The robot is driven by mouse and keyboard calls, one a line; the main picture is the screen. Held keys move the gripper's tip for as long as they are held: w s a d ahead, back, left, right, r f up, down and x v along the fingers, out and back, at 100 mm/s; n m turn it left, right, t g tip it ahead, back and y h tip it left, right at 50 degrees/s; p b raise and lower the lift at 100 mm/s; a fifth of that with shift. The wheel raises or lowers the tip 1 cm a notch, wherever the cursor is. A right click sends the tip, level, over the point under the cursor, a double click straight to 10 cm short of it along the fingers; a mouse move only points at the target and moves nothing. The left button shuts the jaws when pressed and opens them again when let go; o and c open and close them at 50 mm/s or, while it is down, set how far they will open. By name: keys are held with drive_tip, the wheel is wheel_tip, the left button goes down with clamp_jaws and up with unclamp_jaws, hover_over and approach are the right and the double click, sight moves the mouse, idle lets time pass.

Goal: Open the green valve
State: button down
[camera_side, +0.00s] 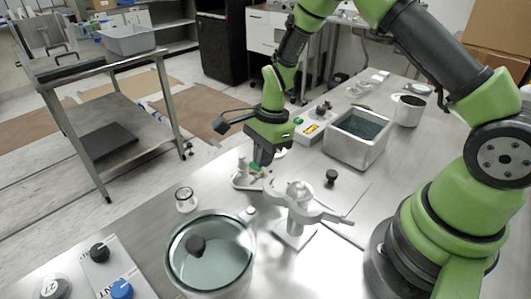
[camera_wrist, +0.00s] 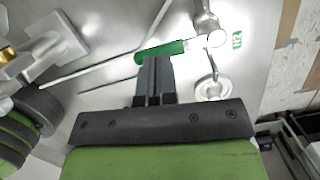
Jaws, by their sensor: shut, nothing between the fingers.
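The green valve's handle (camera_wrist: 171,47) lies just past my fingertips in the wrist view. It reaches right to a pale metal fitting (camera_wrist: 207,28). In the side view only a little of the green handle (camera_side: 255,168) shows, below my gripper (camera_side: 262,162). My gripper points down with its fingers together and nothing between them. In the wrist view my gripper's tips (camera_wrist: 155,60) overlap the near edge of the handle. I cannot tell whether they touch it.
A large glass-lidded vessel (camera_side: 218,262) stands at the front. A white clamp stand (camera_side: 297,197) is right of the valve. A knobbed control box (camera_side: 110,268) is front left. Bare tabletop (camera_side: 140,232) shows at left.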

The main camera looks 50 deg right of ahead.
drive_tip(key=shift+a, duration=0.1)
drive_tip(key=a+m, duration=0.1)
drive_tip(key=m, duration=0.1)
drive_tip(key=a+m, duration=0.1)
drive_tip(key=m, duration=0.1)
drive_tip(key=shift+a+t, duration=0.1)
drive_tip(key=shift+t, duration=0.3)
drive_tip(key=m, duration=0.1)
drive_tip(key=a+m, duration=0.1)
drive_tip(key=m, duration=0.1)
drive_tip(key=w+a+m+h, duration=0.1)
drive_tip(key=m, duration=0.1)
drive_tip(key=shift+t, duration=0.3)
drive_tip(key=shift+w+a, duration=0.9)
drive_tip(key=shift+w, duration=0.05)
drive_tip(key=shift+w+d, duration=0.25)
drive_tip(key=shift+d, duration=0.55)
